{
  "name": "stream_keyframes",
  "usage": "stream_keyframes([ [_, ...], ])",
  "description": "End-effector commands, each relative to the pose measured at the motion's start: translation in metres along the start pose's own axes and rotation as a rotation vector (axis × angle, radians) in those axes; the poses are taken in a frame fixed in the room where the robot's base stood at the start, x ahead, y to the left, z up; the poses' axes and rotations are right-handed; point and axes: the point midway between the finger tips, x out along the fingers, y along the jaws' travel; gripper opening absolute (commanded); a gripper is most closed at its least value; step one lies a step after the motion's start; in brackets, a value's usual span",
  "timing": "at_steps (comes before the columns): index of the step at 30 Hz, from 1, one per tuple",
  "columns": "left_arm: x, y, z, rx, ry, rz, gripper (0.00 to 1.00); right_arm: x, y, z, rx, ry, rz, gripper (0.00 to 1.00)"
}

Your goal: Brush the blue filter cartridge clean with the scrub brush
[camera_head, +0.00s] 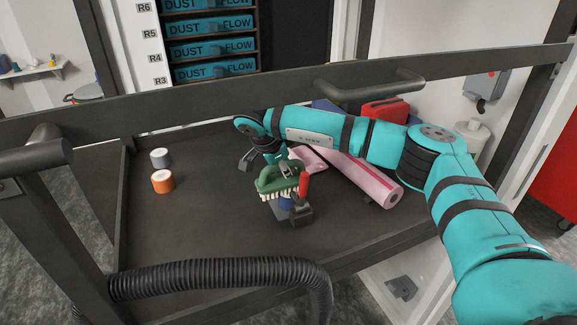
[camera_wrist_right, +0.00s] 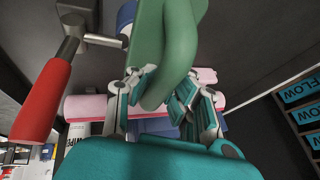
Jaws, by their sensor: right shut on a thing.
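The green scrub brush (camera_head: 277,178) with pale bristles is in my right gripper (camera_head: 287,163), whose fingers are partly hidden behind it. In the right wrist view the fingers close around the brush's green handle (camera_wrist_right: 178,55). The bristles point down over the blue filter cartridge (camera_head: 285,203), which shows only partly under the brush. I cannot tell whether they touch. The cartridge sits at a dark clamp (camera_head: 300,215) with a red handle (camera_head: 304,184). In the wrist view, part of the blue cartridge (camera_wrist_right: 126,15) shows beside the brush. My left gripper is not in view.
A pink roll (camera_head: 368,180) and a red case (camera_head: 384,112) lie to the right, near my arm. A grey-topped cylinder (camera_head: 160,158) and an orange one (camera_head: 162,181) stand at left. A black hose (camera_head: 220,275) crosses the front. The left-middle tray floor is clear.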

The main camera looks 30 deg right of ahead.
Motion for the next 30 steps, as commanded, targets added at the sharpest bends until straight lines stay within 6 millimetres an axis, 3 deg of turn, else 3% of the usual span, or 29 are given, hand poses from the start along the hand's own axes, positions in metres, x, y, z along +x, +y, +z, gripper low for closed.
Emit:
stream_keyframes([
  [8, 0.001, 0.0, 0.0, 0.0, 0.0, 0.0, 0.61, -0.004, -0.001, 0.011, -0.001, -0.001, 0.001, 0.0],
  [21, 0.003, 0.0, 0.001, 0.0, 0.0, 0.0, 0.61, 0.005, 0.001, -0.01, -0.001, -0.001, 0.0, 0.0],
  [30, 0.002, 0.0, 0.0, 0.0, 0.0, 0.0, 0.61, 0.005, 0.001, -0.012, -0.001, -0.001, 0.0, 0.0],
])
